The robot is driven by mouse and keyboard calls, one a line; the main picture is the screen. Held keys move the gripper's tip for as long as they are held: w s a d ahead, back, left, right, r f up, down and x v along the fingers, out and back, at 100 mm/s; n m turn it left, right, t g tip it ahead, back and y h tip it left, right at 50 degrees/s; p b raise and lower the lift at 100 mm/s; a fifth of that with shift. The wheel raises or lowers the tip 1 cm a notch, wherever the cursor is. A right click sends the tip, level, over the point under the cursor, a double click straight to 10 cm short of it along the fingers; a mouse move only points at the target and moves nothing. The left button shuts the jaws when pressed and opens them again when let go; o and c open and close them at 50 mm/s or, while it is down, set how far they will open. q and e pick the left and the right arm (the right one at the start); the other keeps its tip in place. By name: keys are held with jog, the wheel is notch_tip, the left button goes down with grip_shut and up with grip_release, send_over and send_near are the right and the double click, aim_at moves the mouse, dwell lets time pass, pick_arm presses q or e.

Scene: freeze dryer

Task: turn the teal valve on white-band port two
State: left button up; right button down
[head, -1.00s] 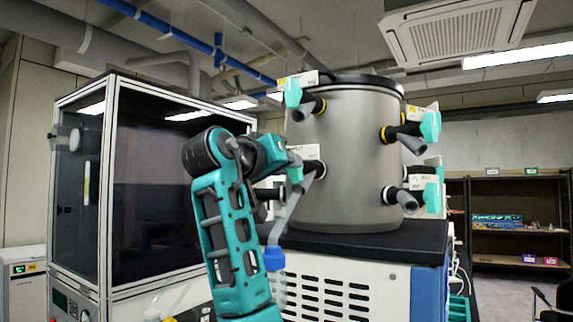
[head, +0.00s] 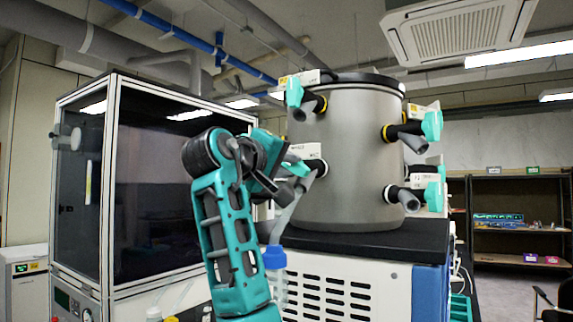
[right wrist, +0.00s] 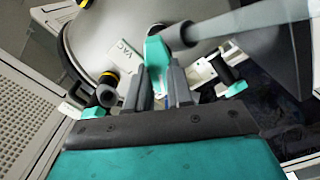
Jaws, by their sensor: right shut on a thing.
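The steel drum (head: 345,160) carries several ports with teal valves. The white-banded port (head: 320,168) is at its lower left, with a label card above it and a grey tube (head: 283,222) hanging from it. Its teal valve (head: 297,168) is tilted and partly hidden by my right gripper (head: 286,182). In the right wrist view, the valve (right wrist: 157,52) sits between the two dark fingers of my right gripper (right wrist: 160,88), which are shut on it. My left gripper is not in view.
Yellow-banded ports sit at upper left (head: 318,104) and upper right (head: 389,133), and another white-banded port (head: 391,194) is at lower right. A blue-capped tube end (head: 275,257) hangs below the gripper. A glass-fronted cabinet (head: 150,190) stands at left.

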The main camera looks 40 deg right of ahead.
dwell(0.4)
jog(key=c, duration=1)
grip_release()
jog(key=shift+a, duration=0.1)
jog(key=b+v, duration=0.2)
jog(key=v, duration=1)
jog(key=shift+a, duration=0.4)
jog(key=shift+s, duration=0.15)
